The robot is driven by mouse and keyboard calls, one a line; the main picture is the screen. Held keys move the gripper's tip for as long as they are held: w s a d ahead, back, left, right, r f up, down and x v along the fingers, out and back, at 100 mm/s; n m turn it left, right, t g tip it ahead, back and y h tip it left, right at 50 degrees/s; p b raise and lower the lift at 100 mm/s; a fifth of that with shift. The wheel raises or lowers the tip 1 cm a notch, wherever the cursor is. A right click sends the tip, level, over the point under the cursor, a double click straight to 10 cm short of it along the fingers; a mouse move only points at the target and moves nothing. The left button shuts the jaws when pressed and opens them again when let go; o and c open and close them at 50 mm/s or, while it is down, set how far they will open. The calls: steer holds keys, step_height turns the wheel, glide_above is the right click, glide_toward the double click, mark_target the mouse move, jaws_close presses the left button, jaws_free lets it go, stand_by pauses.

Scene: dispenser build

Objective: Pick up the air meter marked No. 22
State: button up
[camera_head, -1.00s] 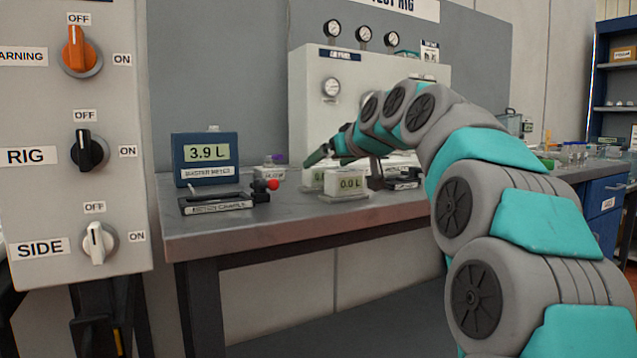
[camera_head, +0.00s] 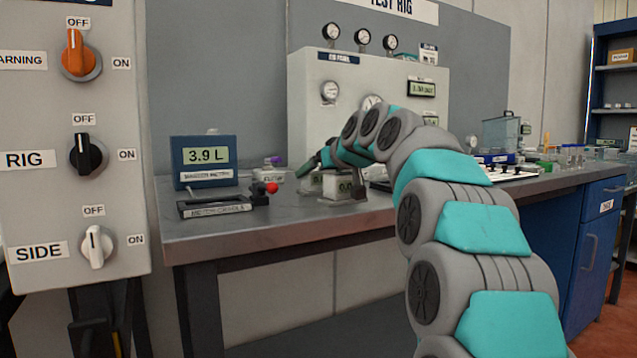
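I cannot read a No. 22 mark on either, so I cannot tell which is the named air meter. My arm reaches from the lower right over the bench.
The gauge panel (camera_head: 310,90) rises behind. A switch panel (camera_head: 40,110) is at near left. The bench's front strip is clear.

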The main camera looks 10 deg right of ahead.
jaws_close()
stand_by(0.4)
steer(key=shift+r, duration=0.15)
